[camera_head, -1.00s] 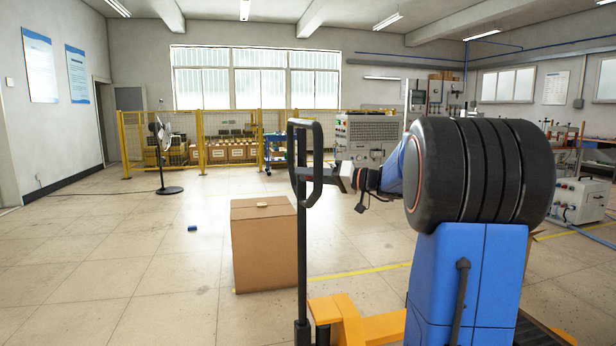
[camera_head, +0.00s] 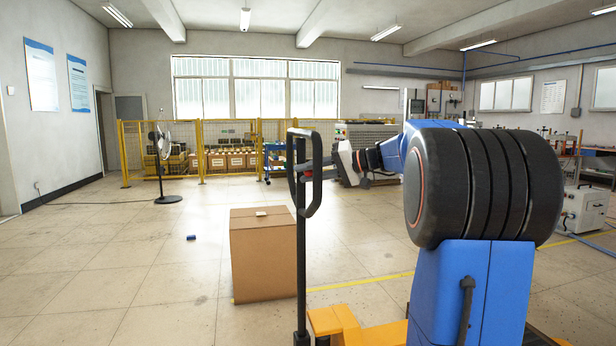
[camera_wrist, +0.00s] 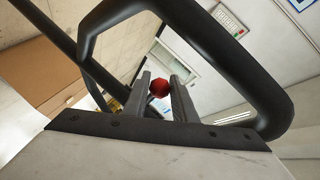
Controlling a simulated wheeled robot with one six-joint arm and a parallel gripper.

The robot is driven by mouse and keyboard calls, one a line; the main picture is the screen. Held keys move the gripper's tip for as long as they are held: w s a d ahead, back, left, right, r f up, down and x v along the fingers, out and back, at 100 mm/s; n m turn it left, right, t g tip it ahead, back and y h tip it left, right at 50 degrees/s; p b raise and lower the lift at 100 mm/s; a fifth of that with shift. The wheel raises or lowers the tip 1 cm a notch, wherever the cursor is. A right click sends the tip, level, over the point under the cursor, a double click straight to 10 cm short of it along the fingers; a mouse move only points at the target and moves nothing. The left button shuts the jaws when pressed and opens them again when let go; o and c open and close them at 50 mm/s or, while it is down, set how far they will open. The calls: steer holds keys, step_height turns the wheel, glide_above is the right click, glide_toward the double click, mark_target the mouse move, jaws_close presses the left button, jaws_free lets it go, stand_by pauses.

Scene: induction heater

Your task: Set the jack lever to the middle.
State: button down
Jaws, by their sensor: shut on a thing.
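The pallet jack's black handle (camera_head: 301,245) stands upright in the middle of the head view, with a loop grip at its top. A red knob (camera_wrist: 159,88), which looks like the end of the jack lever, shows inside the loop in the wrist view. My gripper (camera_head: 319,164) reaches in from the right at loop height in the head view. In the wrist view my gripper (camera_wrist: 159,77) has its two fingers on either side of the red knob, shut on it. The rest of the lever is hidden, so its position cannot be told.
A cardboard box (camera_head: 264,257) stands on the floor left of the handle. The jack's orange body (camera_head: 340,322) is low beside the handle. A fan (camera_head: 163,165) and yellow fence (camera_head: 225,150) are far back. Open floor lies on the left.

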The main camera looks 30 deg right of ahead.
steer(key=c, duration=1.5)
jaws_free()
steer(key=shift+o, duration=0.2)
steer(key=shift+d, duration=0.1)
steer(key=v, duration=1.7)
steer(key=shift+s+d, duration=0.1)
steer(key=shift+s, duration=0.05)
